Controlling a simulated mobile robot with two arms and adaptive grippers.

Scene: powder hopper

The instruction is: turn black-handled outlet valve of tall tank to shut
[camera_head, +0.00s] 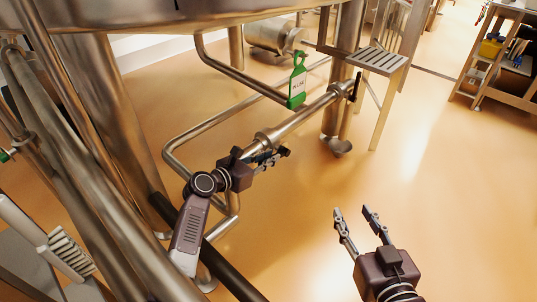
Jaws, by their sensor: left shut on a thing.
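My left gripper (272,158) is at the near part of the slanted steel outlet pipe (298,120), below the tank. It is shut on the valve's black handle (285,150); only a small dark end shows past the fingers. The fingers and wrist hide most of the handle and valve body, so its exact angle is hard to tell. My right gripper (353,211) is open and empty over bare floor at the lower right, apart from the pipes.
Another dark lever (356,87) is at the pipe's far end. Steel legs and bent pipes crowd the left. The right floor is clear.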

